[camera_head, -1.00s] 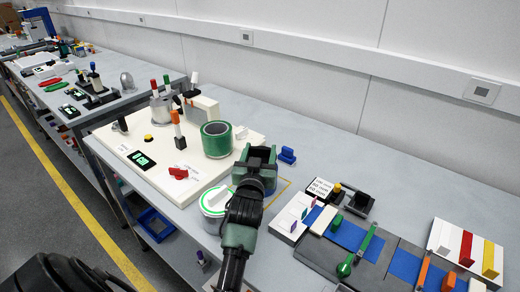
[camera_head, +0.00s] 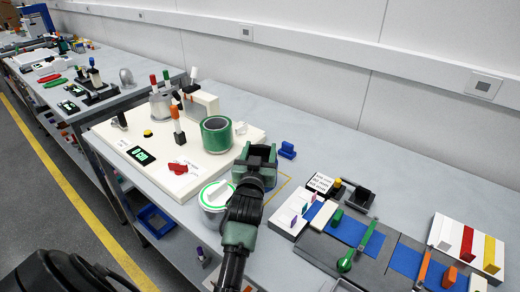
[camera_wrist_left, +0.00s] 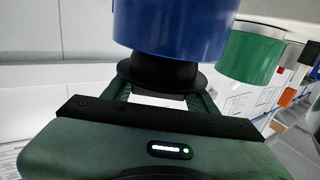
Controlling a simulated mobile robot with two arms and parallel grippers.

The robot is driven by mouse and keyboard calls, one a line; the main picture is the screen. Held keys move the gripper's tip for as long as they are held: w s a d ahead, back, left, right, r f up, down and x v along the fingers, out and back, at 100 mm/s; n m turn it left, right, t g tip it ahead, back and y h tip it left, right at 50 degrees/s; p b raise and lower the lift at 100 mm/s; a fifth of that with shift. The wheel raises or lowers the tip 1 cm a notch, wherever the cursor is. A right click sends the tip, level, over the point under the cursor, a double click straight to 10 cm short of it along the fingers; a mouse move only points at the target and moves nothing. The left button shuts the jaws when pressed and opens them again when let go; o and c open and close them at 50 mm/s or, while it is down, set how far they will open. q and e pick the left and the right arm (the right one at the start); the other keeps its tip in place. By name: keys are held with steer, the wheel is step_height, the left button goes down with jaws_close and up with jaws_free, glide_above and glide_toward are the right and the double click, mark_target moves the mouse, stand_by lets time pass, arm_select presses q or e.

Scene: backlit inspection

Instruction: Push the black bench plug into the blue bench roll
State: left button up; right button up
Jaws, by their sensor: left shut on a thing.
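My left gripper (camera_head: 258,158) is over the bench in the head view, to the right of the green roll. In the left wrist view its fingers (camera_wrist_left: 160,98) are shut on the black bench plug (camera_wrist_left: 160,78), which has a wide flange and a narrower neck. The blue bench roll (camera_wrist_left: 175,28) fills the top of that view, directly above the plug's neck. The neck meets the roll's lower edge in the picture; I cannot tell whether they touch or how far it is inside. My right gripper is not in view.
A green roll (camera_head: 216,136) stands on the white board (camera_head: 120,158) left of the gripper. A white-lidded tin (camera_head: 215,194) is close by the arm. A small blue item (camera_head: 287,149) lies behind.

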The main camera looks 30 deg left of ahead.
arm_select(q)
steer(key=shift+d+f+b, duration=0.1)
steer(key=shift+f+b, duration=0.5)
steer(key=shift+f, duration=0.55)
steer(key=shift+r+p, duration=0.1)
steer(key=shift+p, duration=0.25)
steer(key=shift+r, duration=0.1)
